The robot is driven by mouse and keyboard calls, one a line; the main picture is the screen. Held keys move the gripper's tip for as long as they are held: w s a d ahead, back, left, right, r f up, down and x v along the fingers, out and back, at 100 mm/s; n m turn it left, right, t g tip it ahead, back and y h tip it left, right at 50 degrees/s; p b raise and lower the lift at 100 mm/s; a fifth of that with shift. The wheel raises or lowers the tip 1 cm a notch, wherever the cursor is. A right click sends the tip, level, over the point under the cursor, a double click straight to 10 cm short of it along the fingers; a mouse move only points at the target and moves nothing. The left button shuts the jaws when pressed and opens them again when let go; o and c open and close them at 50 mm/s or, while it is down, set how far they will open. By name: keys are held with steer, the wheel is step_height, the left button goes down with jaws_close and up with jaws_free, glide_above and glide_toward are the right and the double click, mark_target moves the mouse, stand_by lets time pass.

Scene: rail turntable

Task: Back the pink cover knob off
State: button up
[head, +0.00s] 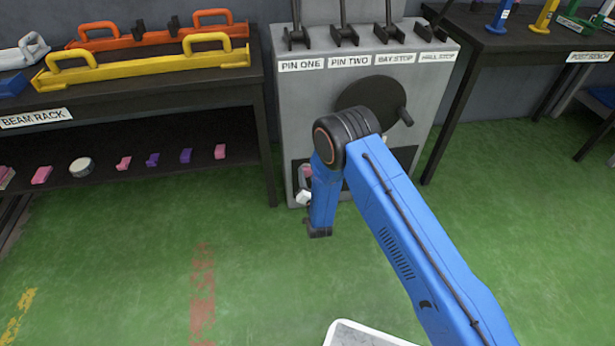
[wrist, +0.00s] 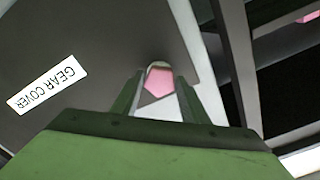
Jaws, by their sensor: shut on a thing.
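The pink cover knob (wrist: 159,82) shows in the wrist view between the two fingers of my gripper (wrist: 161,78), which is shut on it. The knob sits at the edge of the dark gear cover (wrist: 95,45), beside the "GEAR COVER" label (wrist: 47,86). In the head view the cover is on the low front of the grey cabinet (head: 285,110), mostly hidden behind my blue arm. A small pink patch shows there just left of the arm; the fingers' hold cannot be made out in that view.
A dark handwheel (head: 362,95) with a crank is on the cabinet front, close above my arm. Several levers stand on top. The beam rack (head: 262,90) at left holds yellow and orange beams, with small parts on its lower shelf.

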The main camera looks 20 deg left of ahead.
steer(key=n, duration=0.4)
steer(key=shift+n, duration=0.7)
steer(key=o, duration=1)
steer(key=v, duration=1.7)
steer(key=shift+s+d+f, duration=0.1)
steer(key=shift+s+d, duration=0.05)
steer(key=shift+d, duration=0.05)
